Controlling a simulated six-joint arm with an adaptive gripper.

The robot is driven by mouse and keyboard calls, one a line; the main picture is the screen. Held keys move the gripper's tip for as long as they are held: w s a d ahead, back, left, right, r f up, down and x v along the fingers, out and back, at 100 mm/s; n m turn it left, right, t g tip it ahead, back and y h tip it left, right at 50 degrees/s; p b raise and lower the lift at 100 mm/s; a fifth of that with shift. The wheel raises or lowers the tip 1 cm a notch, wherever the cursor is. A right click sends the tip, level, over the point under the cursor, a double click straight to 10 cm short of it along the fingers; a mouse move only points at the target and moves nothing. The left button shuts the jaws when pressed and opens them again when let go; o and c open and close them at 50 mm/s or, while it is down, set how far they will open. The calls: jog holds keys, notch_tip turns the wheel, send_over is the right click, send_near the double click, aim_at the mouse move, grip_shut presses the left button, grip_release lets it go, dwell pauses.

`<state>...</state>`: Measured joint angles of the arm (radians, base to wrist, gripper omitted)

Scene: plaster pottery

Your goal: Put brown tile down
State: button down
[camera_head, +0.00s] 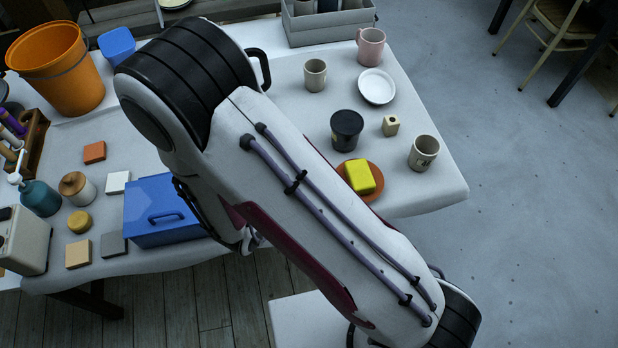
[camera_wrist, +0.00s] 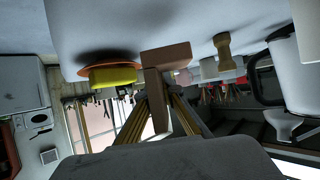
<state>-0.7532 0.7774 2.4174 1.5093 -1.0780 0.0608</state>
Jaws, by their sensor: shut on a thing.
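In the wrist view my gripper (camera_wrist: 158,100) is shut on the brown tile (camera_wrist: 167,56). The tile shows as a brown block, with one broad part across the top and a narrow part running down between the fingers. The pale table surface (camera_wrist: 200,18) lies along the top of that view; I cannot tell whether the tile touches it. In the head view my arm hides the gripper and the held tile.
A yellow block (camera_head: 360,176) lies on an orange saucer (camera_head: 374,193), beside the tile in the wrist view. A blue box (camera_head: 163,210) and several tiles lie left.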

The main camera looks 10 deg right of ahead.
jog(key=shift+f, duration=2)
jog(key=shift+f, duration=0.15)
jog(key=c, duration=2.2)
grip_release()
jog(key=shift+s+a+r, duration=0.25)
jog(key=shift+a+r, duration=0.05)
jog(key=shift+r, duration=0.05)
jog(key=shift+v, duration=5.6)
jog(key=shift+r, duration=0.1)
